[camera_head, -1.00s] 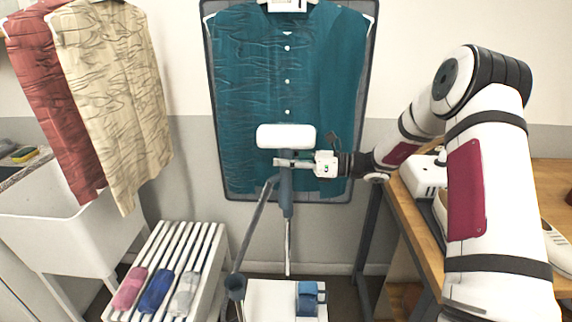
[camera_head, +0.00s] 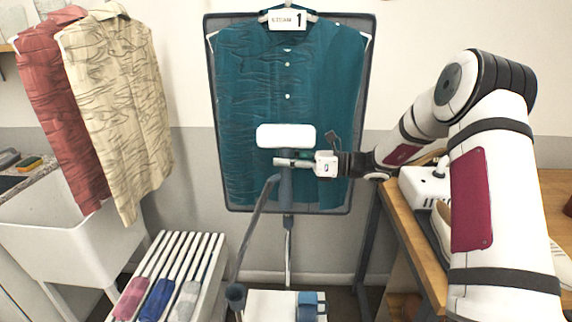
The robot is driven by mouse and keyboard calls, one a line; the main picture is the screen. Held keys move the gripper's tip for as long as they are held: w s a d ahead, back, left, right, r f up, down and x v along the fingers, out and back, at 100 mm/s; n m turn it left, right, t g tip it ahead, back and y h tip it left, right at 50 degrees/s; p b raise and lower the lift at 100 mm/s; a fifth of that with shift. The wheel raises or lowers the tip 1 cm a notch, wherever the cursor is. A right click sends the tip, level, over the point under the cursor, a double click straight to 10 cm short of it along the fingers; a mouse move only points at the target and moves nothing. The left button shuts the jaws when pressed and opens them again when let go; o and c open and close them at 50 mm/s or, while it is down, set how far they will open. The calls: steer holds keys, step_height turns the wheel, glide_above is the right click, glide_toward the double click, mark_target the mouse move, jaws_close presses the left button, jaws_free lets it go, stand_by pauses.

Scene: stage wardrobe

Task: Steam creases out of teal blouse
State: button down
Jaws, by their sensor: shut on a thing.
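The teal blouse (camera_head: 245,95) hangs on a hanger against a dark-framed upright board (camera_head: 369,75), under a tag reading "STEAM 1". Its left part shows many creases; its right part looks smooth. My gripper (camera_head: 298,163) is shut on the handle of the steamer (camera_head: 287,136), just below its wide white head. The steamer head stands in front of the lower middle of the blouse and hides some of it. I cannot tell whether it touches the cloth. A grey hose (camera_head: 254,220) runs down from the handle.
Creased cream (camera_head: 115,100) and red (camera_head: 58,110) shirts hang at left above a white sink (camera_head: 75,240). A slatted rack (camera_head: 195,265) holds rolled cloths. A wooden bench (camera_head: 395,225) with a white device (camera_head: 425,185) stands at right, beside my arm.

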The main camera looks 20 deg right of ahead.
mark_target(286, 128)
steer(key=shift+r+p, duration=0.3)
steer(key=shift+r, duration=0.8)
steer(key=shift+r+p, duration=0.8)
steer(key=shift+r, duration=1.6)
steer(key=shift+r+p, duration=0.7)
steer(key=shift+r, duration=2.55)
step_height(286, 128, up, 13)
steer(key=p, duration=0.2)
steer(key=shift+f+p, duration=0.2)
steer(key=shift+p, duration=0.1)
